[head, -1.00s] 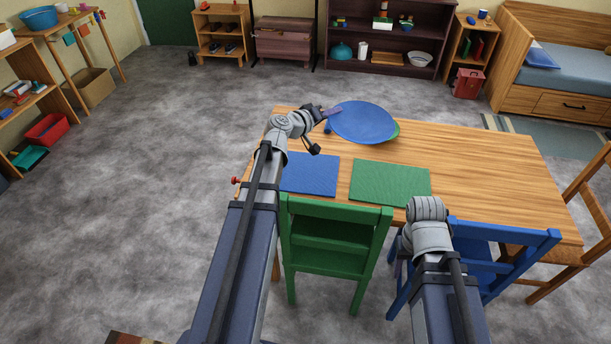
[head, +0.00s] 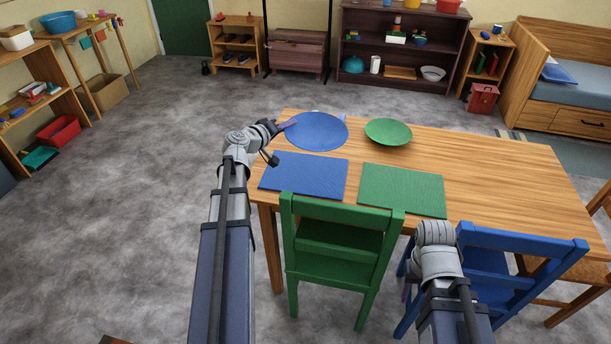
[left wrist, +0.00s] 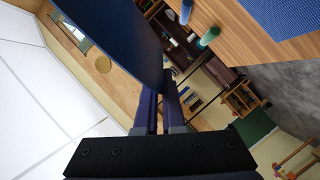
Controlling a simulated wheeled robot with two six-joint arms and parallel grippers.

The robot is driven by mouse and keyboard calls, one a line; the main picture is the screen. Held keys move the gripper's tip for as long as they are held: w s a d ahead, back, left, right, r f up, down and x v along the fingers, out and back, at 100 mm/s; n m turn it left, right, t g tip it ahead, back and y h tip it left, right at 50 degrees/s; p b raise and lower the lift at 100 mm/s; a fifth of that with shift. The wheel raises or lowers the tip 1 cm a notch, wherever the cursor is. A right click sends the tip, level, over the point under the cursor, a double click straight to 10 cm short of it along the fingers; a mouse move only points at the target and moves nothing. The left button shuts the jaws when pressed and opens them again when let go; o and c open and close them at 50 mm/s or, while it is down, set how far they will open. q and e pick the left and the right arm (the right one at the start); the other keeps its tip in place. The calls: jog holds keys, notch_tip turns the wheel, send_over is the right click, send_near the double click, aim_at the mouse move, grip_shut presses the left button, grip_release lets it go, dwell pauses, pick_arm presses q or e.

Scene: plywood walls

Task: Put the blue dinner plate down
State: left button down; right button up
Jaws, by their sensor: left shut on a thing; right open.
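The blue dinner plate (head: 317,132) is at the far left of the wooden table, left of the green plate (head: 388,132). My left gripper (head: 287,125) is shut on its left edge. In the left wrist view the blue plate (left wrist: 115,35) is in the fingers (left wrist: 160,100), and table surface shows beyond it, apart from the plate. The head view does not show the height of the gap. My right gripper (head: 406,291) is open, low by the blue chair, mostly hidden by its arm.
On the table (head: 490,170) lie a blue placemat (head: 303,175) and a green placemat (head: 402,190). A blue cup (left wrist: 186,10) and a green cup (left wrist: 208,38) show in the wrist view. A green chair (head: 340,245) and blue chair (head: 500,270) stand in front. The table's right half is clear.

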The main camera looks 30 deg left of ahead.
pick_arm(q)
jog(key=b, duration=0.7)
send_over(292, 170)
notch_tip(292, 170, down, 8)
jog(key=shift+n, duration=0.4)
notch_tip(292, 170, down, 10)
jog(key=b, duration=1)
jog(key=shift+w, duration=0.15)
jog(key=shift+r, duration=0.1)
jog(key=c, duration=1.5)
grip_release()
jog(key=shift+f+b, duration=0.2)
jog(key=shift+b, duration=0.1)
jog(key=shift+o, duration=1)
